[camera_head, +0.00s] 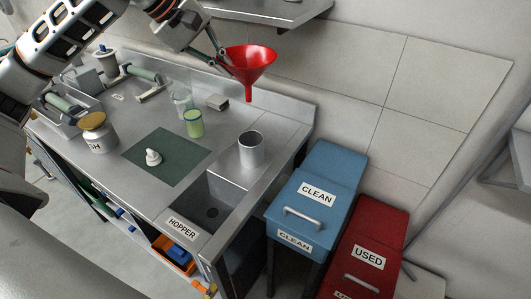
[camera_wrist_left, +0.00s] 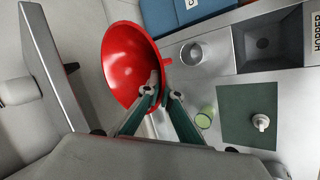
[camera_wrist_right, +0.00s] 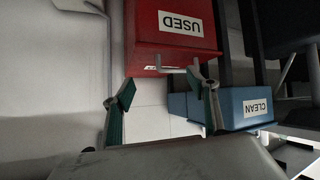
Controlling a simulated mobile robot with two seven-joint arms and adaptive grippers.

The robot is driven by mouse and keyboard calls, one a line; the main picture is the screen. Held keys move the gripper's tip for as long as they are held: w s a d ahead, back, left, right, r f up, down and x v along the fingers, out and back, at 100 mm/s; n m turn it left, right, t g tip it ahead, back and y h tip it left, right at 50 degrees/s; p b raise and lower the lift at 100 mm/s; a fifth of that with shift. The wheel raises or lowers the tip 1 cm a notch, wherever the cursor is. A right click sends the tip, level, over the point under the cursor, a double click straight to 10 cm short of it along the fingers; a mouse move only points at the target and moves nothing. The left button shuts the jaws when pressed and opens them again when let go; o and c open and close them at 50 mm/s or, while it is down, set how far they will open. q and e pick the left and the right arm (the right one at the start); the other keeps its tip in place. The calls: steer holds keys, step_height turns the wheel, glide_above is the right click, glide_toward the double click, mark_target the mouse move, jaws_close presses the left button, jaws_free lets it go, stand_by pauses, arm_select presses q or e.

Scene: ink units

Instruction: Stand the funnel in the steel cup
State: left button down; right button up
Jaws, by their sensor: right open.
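The red funnel (camera_head: 250,60) hangs in the air, wide mouth up and spout down, in the head view. My left gripper (camera_head: 224,62) is shut on the left side of its rim. In the left wrist view the funnel (camera_wrist_left: 128,62) shows its wide mouth, and the fingertips (camera_wrist_left: 161,90) meet at its edge. The steel cup (camera_head: 251,152) stands upright on a raised metal ledge, below the funnel and apart from it; it also shows in the left wrist view (camera_wrist_left: 193,54). My right gripper (camera_wrist_right: 165,92) is open and empty in the right wrist view.
A hopper sink (camera_head: 208,212) lies in front of the cup. A green-filled beaker (camera_head: 194,124), green mat (camera_head: 168,158) with a white piece and a lidded jar (camera_head: 97,132) stand left. Blue CLEAN bin (camera_head: 330,172) and red USED bin (camera_head: 378,235) stand right.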

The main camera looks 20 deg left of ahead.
arm_select(q)
steer(key=shift+s+f, duration=0.1)
steer(key=shift+f, duration=0.25)
step_height(320, 180, down, 19)
steer(key=shift+b, duration=0.35)
steer(key=shift+f, duration=0.2)
steer(key=shift+f+b, duration=0.3)
steer(key=c, duration=2.3)
jaws_free()
steer(key=shift+r, duration=0.1)
